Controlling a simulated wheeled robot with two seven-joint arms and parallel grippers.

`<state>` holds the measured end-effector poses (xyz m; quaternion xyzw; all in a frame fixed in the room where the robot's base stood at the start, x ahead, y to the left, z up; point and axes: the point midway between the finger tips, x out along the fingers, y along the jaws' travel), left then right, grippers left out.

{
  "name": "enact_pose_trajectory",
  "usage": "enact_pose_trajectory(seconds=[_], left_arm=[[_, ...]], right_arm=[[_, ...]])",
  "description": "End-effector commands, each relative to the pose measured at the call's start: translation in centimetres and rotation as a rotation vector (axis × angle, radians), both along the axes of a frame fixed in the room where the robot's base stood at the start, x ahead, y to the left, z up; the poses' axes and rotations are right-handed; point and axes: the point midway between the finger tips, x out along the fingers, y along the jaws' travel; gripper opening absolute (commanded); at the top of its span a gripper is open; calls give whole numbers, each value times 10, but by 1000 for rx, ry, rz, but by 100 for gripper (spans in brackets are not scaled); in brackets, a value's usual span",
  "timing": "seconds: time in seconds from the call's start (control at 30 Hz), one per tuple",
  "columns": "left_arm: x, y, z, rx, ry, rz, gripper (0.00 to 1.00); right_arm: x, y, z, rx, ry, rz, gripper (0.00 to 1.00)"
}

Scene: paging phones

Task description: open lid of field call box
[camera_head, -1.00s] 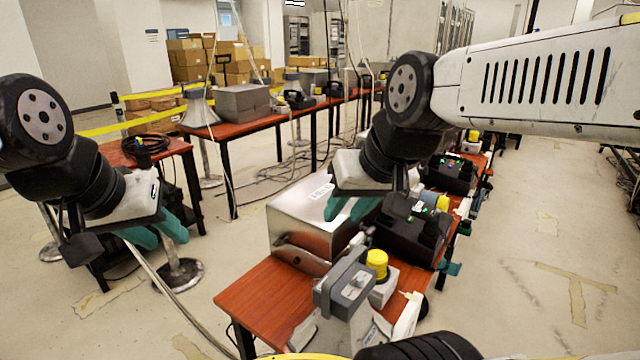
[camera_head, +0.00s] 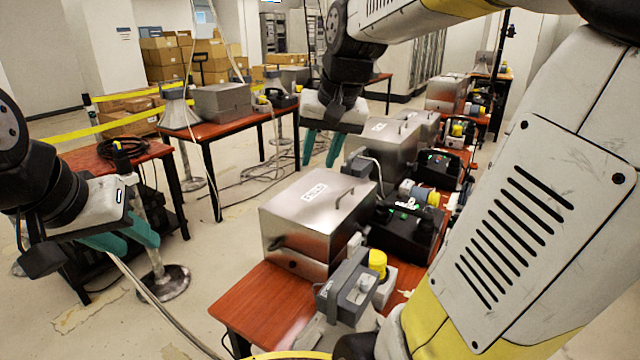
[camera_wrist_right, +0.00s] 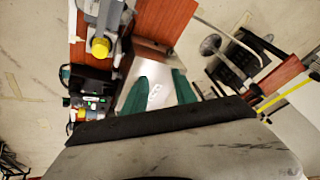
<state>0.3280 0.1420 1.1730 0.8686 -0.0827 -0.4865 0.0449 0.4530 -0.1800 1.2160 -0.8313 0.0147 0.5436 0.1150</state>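The nearest call box (camera_head: 315,222) is a silver metal box with a white label and a bar handle on its closed lid. It stands on the red-brown table. Its lid also shows in the right wrist view (camera_wrist_right: 170,72), behind my right fingers. In the head view my right gripper (camera_head: 322,150) hangs in the air beyond the box, its teal fingers pointing down, apart and empty. It also shows in the right wrist view (camera_wrist_right: 159,92). My left gripper (camera_head: 128,236) is left of the box, off the table, with teal fingers apart and nothing between them.
More silver boxes (camera_head: 384,140) and black devices with green lights (camera_head: 402,222) line the table behind and right. A grey handset unit (camera_head: 345,284) and yellow-topped device (camera_head: 377,262) stand in front. A post (camera_head: 152,250) and a cable are near my left gripper. Floor lies left of the table.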

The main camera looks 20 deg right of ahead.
Motion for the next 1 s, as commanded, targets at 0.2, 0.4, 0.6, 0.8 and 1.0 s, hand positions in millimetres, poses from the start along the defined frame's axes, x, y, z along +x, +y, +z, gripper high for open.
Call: enact_pose_trajectory(seconds=[0.2,0.4,0.6,0.8,1.0], left_arm=[[0,0,0,0,0,0,36],[0,0,0,0,0,0,36],[0,0,0,0,0,0,36],[0,0,0,0,0,0,36],[0,0,0,0,0,0,36]], right_arm=[[73,-29,-6,28,83,-123,33],[142,-66,-31,69,162,-256,33],[200,-112,-75,122,240,-398,33],[239,-155,-126,176,306,-529,33],[253,-178,-154,204,337,-599,33]])
